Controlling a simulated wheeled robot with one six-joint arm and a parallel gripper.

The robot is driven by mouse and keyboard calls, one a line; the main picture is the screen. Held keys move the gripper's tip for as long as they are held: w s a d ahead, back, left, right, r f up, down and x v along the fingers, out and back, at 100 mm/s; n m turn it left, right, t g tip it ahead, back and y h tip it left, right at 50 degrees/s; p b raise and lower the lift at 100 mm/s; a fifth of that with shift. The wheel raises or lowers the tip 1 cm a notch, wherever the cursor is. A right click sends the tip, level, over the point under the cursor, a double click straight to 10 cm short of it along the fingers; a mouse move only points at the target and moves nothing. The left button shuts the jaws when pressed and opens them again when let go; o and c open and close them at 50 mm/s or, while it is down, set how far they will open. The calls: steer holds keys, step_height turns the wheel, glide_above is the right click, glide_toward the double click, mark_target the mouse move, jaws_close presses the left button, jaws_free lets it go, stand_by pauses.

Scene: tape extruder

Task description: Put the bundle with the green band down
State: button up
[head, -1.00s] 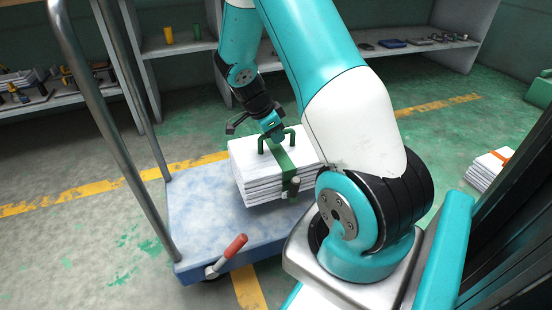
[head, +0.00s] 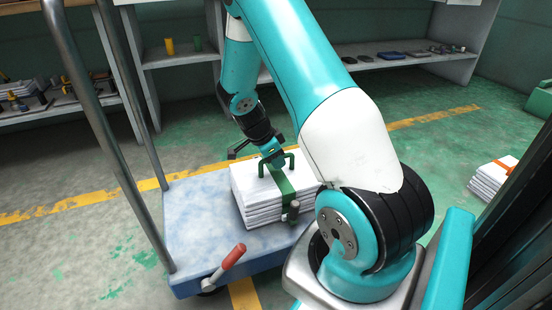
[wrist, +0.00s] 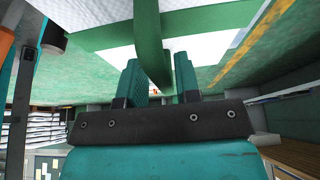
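The bundle with the green band (head: 257,208) is a stack of white sheets with a green strap and a raised green handle. It sits level over the blue-grey cart deck (head: 195,235), at or very near its surface; I cannot see clearly whether any gap is left underneath. My gripper (head: 273,160) is above the bundle at its handle. In the wrist view, my two teal fingers (wrist: 160,75) stand on either side of the green handle bar (wrist: 148,25), close against it, and look shut on it. Much of the bundle's right side is hidden by my arm.
The cart's metal push frame (head: 105,120) rises on the left. A red-handled lever (head: 232,257) is at the deck's front edge. Another bundle with an orange band (head: 490,178) lies on the floor at right. Shelves (head: 180,58) stand behind. The deck's left part is bare.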

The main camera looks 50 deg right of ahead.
steer(key=shift+o, duration=0.6)
steer(key=shift+r, duration=0.15)
